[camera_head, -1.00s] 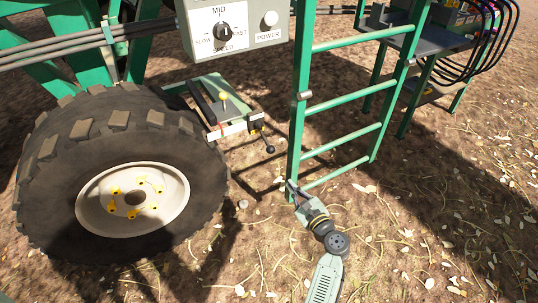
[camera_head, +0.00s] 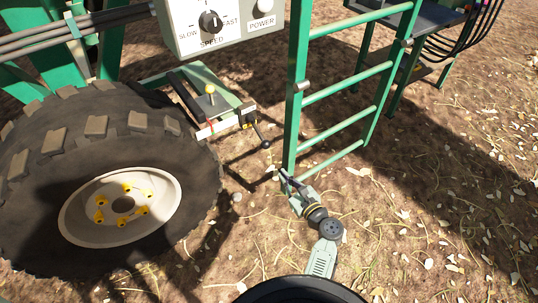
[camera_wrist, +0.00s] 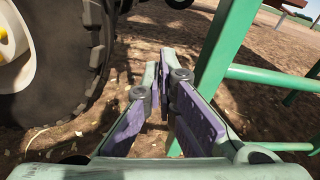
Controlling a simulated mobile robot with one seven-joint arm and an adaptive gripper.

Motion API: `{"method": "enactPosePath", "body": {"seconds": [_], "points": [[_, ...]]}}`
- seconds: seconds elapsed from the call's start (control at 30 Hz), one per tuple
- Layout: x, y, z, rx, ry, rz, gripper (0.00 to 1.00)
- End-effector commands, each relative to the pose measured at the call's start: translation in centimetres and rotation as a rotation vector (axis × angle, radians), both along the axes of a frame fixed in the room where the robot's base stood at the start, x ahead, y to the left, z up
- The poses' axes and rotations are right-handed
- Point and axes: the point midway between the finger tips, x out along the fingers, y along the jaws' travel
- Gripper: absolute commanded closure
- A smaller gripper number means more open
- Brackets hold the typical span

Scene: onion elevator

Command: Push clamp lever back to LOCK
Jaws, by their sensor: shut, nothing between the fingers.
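A black lever with a ball knob (camera_head: 265,144) slants down from the right end of a small green and white bracket (camera_head: 222,125) beside the wheel. A second lever with a yellow knob (camera_head: 210,90) stands upright on the same bracket. I cannot tell which is the clamp lever, and no LOCK marking is readable. My gripper (camera_head: 277,172) is low by the foot of the ladder's left post, below and apart from the black knob. In the wrist view its fingers (camera_wrist: 159,75) are shut and empty, and neither lever can be made out.
The green ladder (camera_head: 293,100) stands close to my gripper; its post (camera_wrist: 222,50) is just right of the fingers in the wrist view. A large tyre (camera_head: 90,150) is on the left. A control box (camera_head: 215,25) hangs above the bracket.

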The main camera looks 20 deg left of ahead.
Motion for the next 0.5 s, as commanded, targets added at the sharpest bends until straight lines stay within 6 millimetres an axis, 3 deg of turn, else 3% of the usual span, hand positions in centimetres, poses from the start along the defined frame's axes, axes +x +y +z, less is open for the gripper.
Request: {"method": "enactPosePath", "body": {"seconds": [0.17,0.5], "points": [[0.7,0.8,0.1,0.001,-0.002,0.001,1.0],[5.1,5.8,-0.5,0.001,-0.001,0.003,1.0]]}}
